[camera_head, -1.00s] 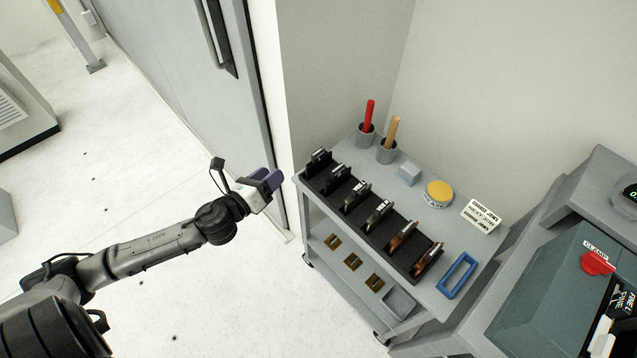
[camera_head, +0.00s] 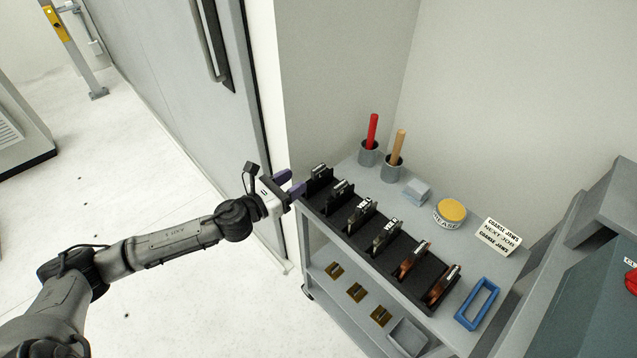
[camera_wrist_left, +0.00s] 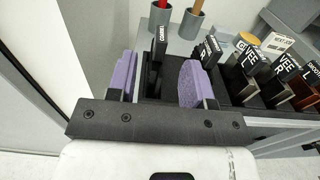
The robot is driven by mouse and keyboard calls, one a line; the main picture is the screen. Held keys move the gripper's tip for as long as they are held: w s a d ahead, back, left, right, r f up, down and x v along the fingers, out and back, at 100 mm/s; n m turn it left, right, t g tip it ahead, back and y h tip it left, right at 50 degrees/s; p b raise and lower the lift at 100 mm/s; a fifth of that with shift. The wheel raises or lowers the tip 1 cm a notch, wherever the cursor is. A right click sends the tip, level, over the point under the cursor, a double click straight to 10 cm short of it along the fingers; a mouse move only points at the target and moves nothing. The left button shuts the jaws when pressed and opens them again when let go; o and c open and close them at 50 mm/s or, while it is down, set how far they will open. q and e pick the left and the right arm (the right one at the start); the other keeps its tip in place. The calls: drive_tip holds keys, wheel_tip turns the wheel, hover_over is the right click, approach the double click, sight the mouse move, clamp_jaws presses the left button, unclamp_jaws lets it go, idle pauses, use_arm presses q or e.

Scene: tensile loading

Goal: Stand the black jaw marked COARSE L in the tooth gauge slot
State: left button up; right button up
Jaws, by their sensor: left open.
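A black jaw (camera_head: 319,172) stands in the far-left slot of the black rack (camera_head: 345,235). In the left wrist view its label on this jaw (camera_wrist_left: 160,45) looks like COARSE; the letter after it is too small to read. A second black jaw (camera_head: 340,190) stands beside it; its label ends in R in the left wrist view (camera_wrist_left: 207,52). My left gripper (camera_head: 290,184) is open at the rack's left end. In the left wrist view its purple pads (camera_wrist_left: 156,82) are apart, with the first black jaw seen between and beyond them. I cannot make out a marked tooth gauge slot. My right gripper is out of view.
Grey VEE jaws (camera_head: 362,213) and copper jaws (camera_head: 413,260) fill the other slots. Behind are cups with red (camera_head: 372,132) and tan handles (camera_head: 398,145), a grey block (camera_head: 416,191), a yellow-lidded tub (camera_head: 451,212) and a sign (camera_head: 498,236). A blue frame (camera_head: 478,303) lies right.

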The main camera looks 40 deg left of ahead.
sight(316, 169)
use_arm(q)
drive_tip(key=shift+w+d+f+b, duration=0.1)
drive_tip(key=shift+w+d+b, duration=0.15)
drive_tip(key=shift+w, duration=1.05)
drive_tip(key=shift+w+d+f+b, duration=0.1)
drive_tip(key=shift+w+d+b, duration=0.15)
drive_tip(key=shift+w, duration=1.05)
drive_tip(key=shift+w+d+f+b, duration=0.1)
drive_tip(key=shift+w+d+b, duration=0.15)
drive_tip(key=shift+w, duration=1.05)
clamp_jaws()
drive_tip(key=shift+r, duration=0.2)
